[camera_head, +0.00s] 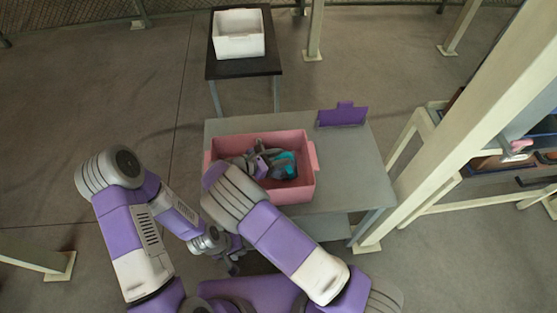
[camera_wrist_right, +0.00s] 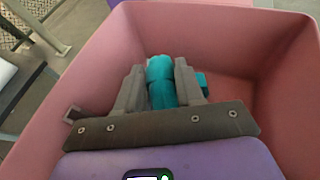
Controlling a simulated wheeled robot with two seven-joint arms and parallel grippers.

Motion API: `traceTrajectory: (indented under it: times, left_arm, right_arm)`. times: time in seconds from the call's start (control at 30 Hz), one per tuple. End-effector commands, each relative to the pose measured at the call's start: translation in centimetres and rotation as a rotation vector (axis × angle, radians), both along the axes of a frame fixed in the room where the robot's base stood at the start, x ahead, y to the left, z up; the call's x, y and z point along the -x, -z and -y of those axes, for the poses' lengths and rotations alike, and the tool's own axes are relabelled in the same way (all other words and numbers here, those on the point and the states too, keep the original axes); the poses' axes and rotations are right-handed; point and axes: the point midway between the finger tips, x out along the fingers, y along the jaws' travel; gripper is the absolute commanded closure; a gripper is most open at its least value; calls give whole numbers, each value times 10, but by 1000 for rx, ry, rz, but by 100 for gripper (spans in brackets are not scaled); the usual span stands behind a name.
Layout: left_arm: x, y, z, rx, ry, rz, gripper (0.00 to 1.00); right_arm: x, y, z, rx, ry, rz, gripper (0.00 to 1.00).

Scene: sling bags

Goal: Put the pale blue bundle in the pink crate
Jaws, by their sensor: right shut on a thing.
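The pink crate (camera_head: 309,180) stands on the grey table, and its walls also fill much of the right wrist view (camera_wrist_right: 225,25). My right gripper (camera_head: 272,163) reaches inside the crate's rim. In the right wrist view its two fingers (camera_wrist_right: 160,90) are shut on a teal-blue bundle (camera_wrist_right: 161,75). The bundle (camera_head: 288,165) also shows in the head view, inside the crate's outline. I cannot tell whether it touches the crate's floor. My left gripper (camera_head: 234,268) hangs low, in front of the table's near side; its fingers are too small and dark to read.
A purple holder (camera_head: 343,115) stands at the grey table's (camera_head: 345,165) back edge. Behind, a white bin (camera_head: 238,45) sits on a black table (camera_head: 243,67). A pale post and shelf frame (camera_head: 440,120) rise on the right. The tabletop right of the crate is clear.

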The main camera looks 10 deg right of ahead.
Motion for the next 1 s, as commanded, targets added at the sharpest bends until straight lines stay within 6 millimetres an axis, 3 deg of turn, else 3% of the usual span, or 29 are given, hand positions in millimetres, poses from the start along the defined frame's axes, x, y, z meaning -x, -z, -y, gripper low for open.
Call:
traceTrajectory:
  times: [0.07,0.4,0.43,0.6,1.0]
  left_arm:
    - [0,3,0,0,0,0,100]
    - [0,4,0,0,0,0,100]
    - [0,4,0,0,0,0,100]
    - [0,4,0,0,0,0,100]
    - [0,0,0,0,0,0,100]
  right_arm:
    - [0,8,0,1,0,2,100]
    - [0,10,0,1,0,1,100]
    - [0,11,0,0,0,0,62]
    - [0,10,0,-1,0,0,38]
    - [1,3,-4,-2,3,1,38]
